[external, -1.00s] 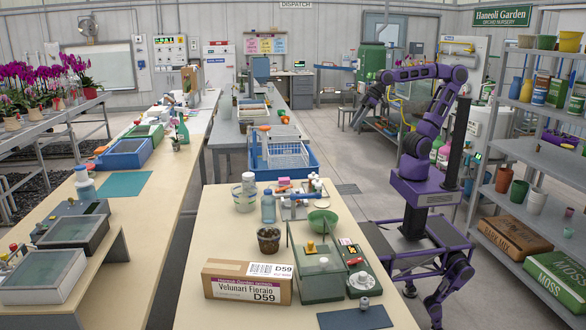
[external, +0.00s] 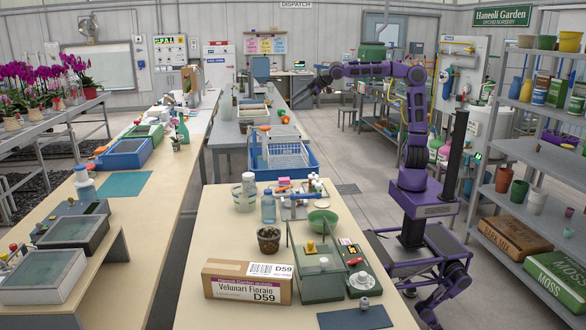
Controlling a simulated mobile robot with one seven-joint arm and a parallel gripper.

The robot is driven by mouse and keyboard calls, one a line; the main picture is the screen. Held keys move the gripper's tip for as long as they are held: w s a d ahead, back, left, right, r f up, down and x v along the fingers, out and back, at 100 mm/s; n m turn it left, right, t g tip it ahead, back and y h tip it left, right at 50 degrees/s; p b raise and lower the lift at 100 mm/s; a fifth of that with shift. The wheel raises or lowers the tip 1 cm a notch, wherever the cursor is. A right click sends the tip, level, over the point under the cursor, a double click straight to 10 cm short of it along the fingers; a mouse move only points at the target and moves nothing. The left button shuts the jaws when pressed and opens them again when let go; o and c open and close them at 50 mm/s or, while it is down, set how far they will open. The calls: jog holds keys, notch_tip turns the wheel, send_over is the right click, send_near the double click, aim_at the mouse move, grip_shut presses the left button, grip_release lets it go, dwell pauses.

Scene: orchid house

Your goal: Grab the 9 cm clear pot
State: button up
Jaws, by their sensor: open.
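A small see-through pot with dark brown contents (external: 268,239) stands upright on the near wooden table (external: 222,228), just behind the cardboard box. It looks like the clear pot, though its size cannot be read from here. My gripper (external: 318,87) is at the end of my purple arm, raised high and stretched to the left. It is open and empty, far behind and above the pot, and touches nothing on the table. Its fingers are small in this view.
Around the pot are a cardboard box labelled D59 (external: 248,283), a green bowl (external: 322,221), a blue bottle (external: 268,206), white tubs (external: 245,194) and a grey-green device (external: 320,275). A blue crate (external: 285,158) stands behind the table. A shelf rack (external: 545,153) is at the right.

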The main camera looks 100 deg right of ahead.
jog(key=w+a+n+t, duration=0.1)
jog(key=w+a, duration=0.2)
jog(key=a, duration=0.3)
jog(key=w+a+n+t+y, duration=0.1)
jog(key=w+a+n, duration=0.15)
jog(key=a, duration=0.35)
jog(key=w+a+n+t, duration=0.1)
jog(key=w+a, duration=0.3)
jog(key=a, duration=0.2)
jog(key=m+g+y+p, duration=0.1)
jog(key=g+y+p, duration=0.15)
jog(key=y, duration=0.75)
send_near(261, 228)
jog(key=b+x, duration=0.1)
jog(key=x, duration=0.7)
grip_shut()
